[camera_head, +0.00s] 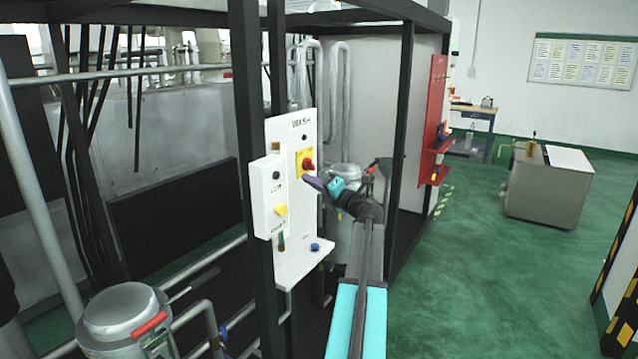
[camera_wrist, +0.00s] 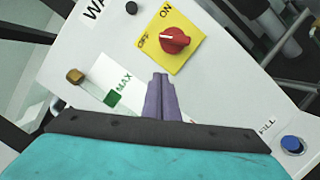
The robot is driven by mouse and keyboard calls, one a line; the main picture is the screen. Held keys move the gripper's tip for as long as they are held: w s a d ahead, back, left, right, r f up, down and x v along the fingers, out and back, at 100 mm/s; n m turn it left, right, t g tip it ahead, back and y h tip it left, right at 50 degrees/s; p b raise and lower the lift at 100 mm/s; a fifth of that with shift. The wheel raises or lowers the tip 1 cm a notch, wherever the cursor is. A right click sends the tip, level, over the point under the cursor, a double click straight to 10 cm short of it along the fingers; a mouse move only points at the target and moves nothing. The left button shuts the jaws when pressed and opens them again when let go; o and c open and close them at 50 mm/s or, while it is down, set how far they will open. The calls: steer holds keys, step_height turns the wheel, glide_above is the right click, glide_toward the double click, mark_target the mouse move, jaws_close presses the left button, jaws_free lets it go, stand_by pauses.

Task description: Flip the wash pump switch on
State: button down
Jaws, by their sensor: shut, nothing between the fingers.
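The wash pump switch is a red rotary knob (camera_wrist: 174,40) on a yellow plate (camera_wrist: 184,62) marked OFF and ON in the wrist view. The knob's narrow grip points roughly toward the upper left, but its exact setting is hard to tell. The switch also shows in the head view as a red knob (camera_head: 308,164) on the white panel (camera_head: 290,262). My gripper (camera_wrist: 160,78) is shut and empty, its purple fingers together just below the yellow plate. In the head view my gripper (camera_head: 306,179) is close to the panel, just below the knob; whether it touches is unclear.
A blue button (camera_wrist: 291,144) labelled FILL is at the lower right. A level gauge (camera_wrist: 112,97) marked MAX lies left of my fingers. A box with a yellow knob (camera_head: 281,210) and a black frame post (camera_head: 256,120) stand left of the switch.

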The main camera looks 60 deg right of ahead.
mark_target(301, 164)
steer(key=x, duration=0.2)
steer(key=shift+w+d+r+p, duration=0.15)
steer(key=shift+w+r+p, duration=0.05)
steer(key=shift+w+p, duration=0.15)
steer(key=shift+s+d+r+p, duration=0.2)
steer(key=shift+d+r+p, duration=0.25)
steer(key=shift+d, duration=0.35)
steer(key=shift+d+r+p, duration=0.15)
steer(key=shift+d+r, duration=0.05)
steer(key=shift+d, duration=0.2)
steer(key=shift+d+r+p, duration=0.15)
steer(key=shift+d+r, duration=0.05)
steer(key=shift+d, duration=0.25)
steer(key=shift+a, duration=0.15)
steer(key=shift+w, duration=0.1)
